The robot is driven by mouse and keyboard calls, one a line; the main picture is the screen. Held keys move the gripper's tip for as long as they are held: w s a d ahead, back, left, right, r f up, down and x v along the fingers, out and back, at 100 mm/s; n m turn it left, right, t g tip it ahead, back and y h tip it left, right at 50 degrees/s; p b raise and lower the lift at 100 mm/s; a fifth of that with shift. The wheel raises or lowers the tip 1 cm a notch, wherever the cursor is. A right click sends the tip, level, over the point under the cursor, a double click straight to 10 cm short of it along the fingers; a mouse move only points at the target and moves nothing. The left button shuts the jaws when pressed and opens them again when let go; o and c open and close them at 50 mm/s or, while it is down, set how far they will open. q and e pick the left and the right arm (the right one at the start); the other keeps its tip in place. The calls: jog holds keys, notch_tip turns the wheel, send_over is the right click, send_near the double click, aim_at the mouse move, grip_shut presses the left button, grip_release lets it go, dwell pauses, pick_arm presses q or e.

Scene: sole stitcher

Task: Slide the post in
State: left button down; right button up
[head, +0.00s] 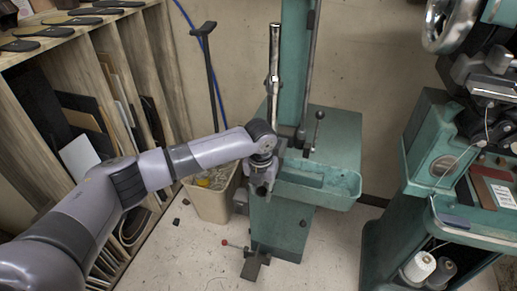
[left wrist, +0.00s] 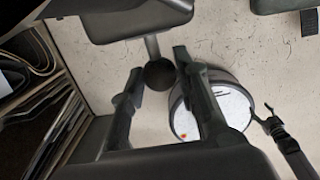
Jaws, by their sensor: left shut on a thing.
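My left gripper (head: 261,188) is in front of the green machine column, just left of its green tray (head: 318,188). In the left wrist view, its two dark fingers (left wrist: 159,70) are shut on a dark ball knob (left wrist: 159,75) on a short grey stem. The stem runs up to a grey block (left wrist: 130,18). In the head view, the gripper and wrist hide the knob. A shiny upright metal post (head: 274,65) stands by the column. Its lower end is behind my wrist, so I cannot tell how it seats. My right gripper is not in view.
A bin (head: 211,204) stands on the floor left of the column. A wooden rack (head: 98,45) with sheets and soles is at the left. A lever (head: 318,122) rises behind the tray. A second green machine (head: 430,130) stands at the right, with floor between.

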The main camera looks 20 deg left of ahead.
pick_arm(q)
jog(key=shift+w+d+b, duration=0.2)
jog(key=shift+w+b, duration=0.85)
jog(key=shift+w, duration=0.9)
jog(key=shift+w+b, duration=0.75)
jog(key=shift+w, duration=0.25)
jog(key=shift+w+f+b, duration=0.1)
jog(key=shift+w+b, duration=1.3)
jog(key=shift+w, duration=0.05)
jog(key=shift+w+b, duration=0.7)
jog(key=shift+b, duration=0.1)
jog(key=shift+w+d+b, duration=0.1)
jog(key=shift+w+b, duration=1.15)
jog(key=shift+b, duration=0.3)
jog(key=shift+r+b, duration=0.25)
jog(key=shift+b, duration=0.05)
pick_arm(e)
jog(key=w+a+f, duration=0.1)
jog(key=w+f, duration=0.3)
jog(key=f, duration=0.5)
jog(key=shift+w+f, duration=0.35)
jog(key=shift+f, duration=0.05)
pick_arm(q)
jog(key=shift+r, duration=0.1)
